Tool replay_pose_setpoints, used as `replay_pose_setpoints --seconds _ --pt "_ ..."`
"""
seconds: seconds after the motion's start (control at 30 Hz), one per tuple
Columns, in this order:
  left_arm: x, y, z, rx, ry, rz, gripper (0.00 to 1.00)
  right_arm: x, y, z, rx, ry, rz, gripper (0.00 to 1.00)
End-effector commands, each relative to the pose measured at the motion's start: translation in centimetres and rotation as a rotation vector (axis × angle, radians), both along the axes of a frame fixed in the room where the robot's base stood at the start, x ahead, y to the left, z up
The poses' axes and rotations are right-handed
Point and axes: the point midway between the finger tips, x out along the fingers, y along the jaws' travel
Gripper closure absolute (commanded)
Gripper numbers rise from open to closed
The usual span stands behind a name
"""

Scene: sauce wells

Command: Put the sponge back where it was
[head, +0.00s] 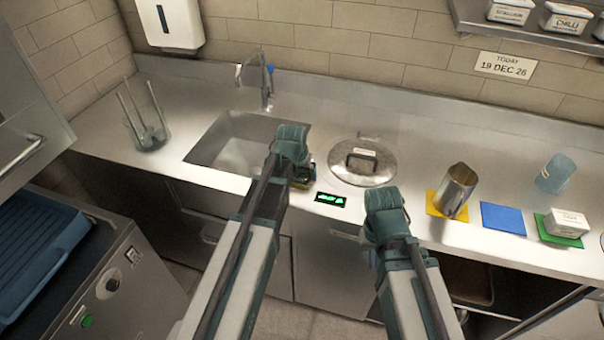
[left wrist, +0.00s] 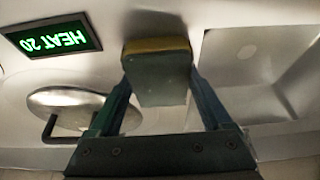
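The sponge (left wrist: 157,75), with a yellow layer and a dark green layer, sits between the fingertips of my left gripper (left wrist: 158,88) in the left wrist view. The fingertips meet its two sides, so the gripper is shut on it. In the head view the sponge (head: 304,179) shows only partly, below my left gripper (head: 297,168), by the right front corner of the sink (head: 232,145). The gripper hides the rest. I cannot tell whether the sponge touches the counter. My right gripper (head: 384,197) is at the counter's front edge; its fingers are not clear.
A green-lit display (head: 331,200) lies right of the sponge, with a round metal lid (head: 362,165) behind. A metal jug (head: 456,188) on a yellow mat, a blue mat (head: 503,218) and a white tub (head: 567,222) stand further right. A glass holder (head: 150,135) is left.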

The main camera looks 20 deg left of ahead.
Motion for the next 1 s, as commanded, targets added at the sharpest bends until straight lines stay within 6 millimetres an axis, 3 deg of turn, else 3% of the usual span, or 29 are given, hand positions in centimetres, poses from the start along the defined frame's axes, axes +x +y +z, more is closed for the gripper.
replay_pose_setpoints --seconds 0.1,0.53,1.0 --pt "0.0 0.0 0.1 0.000 0.000 0.000 0.00 0.0 0.0 0.0 0.000 0.000 0.000 1.00" --pt "-0.2 0.0 0.9 0.000 0.000 0.000 0.00 0.0 0.0 0.9 0.000 0.000 0.000 1.00" --pt "-2.6 0.1 7.2 0.000 0.000 0.000 0.00 0.0 0.0 7.2 0.000 0.000 0.000 1.00"
